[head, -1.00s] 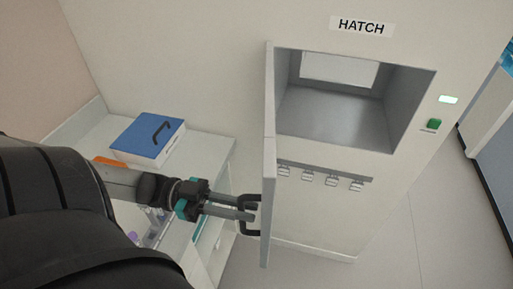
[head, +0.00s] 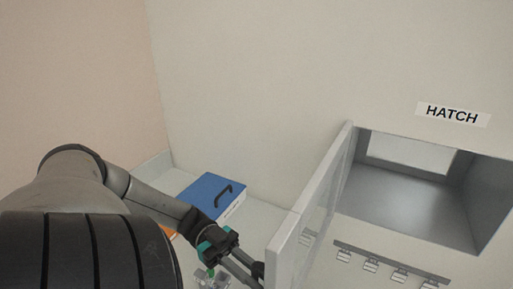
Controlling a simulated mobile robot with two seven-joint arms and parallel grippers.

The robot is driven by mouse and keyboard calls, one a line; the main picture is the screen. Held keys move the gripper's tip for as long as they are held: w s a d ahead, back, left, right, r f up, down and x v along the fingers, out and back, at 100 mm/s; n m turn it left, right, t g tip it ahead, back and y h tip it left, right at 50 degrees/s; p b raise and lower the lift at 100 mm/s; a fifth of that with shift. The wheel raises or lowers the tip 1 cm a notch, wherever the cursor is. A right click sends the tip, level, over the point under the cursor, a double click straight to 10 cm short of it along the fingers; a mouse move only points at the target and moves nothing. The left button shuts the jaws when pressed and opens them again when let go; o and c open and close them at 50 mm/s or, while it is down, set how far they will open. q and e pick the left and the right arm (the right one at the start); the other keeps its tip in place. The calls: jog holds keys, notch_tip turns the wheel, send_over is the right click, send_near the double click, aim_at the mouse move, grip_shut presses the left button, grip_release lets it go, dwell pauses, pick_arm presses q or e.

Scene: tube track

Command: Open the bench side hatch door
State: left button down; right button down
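The hatch door (head: 312,215) stands swung out from the wall, left of the hatch opening (head: 410,195), which is uncovered. I see the door's near edge and its inner side. My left gripper (head: 254,270) is at the outer side of the door, low in the head view. Its fingers reach the dark door handle (head: 259,271), which is mostly cut off or hidden. Whether the fingers are closed on it is not clear. My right gripper is not in view.
A blue-lidded box (head: 208,192) sits on the white bench beyond my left arm. The sign (head: 453,114) reads HATCH. A rail with several clips (head: 385,266) runs below the opening. The area in front of the opening looks clear.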

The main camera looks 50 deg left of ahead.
pick_arm(q)
jog(key=shift+f, duration=0.1)
jog(key=c, duration=0.8)
grip_release()
jog(key=shift+c, duration=0.2)
jog(key=shift+a, duration=0.15)
jog(key=b+v, duration=0.6)
jog(key=v, duration=0.9)
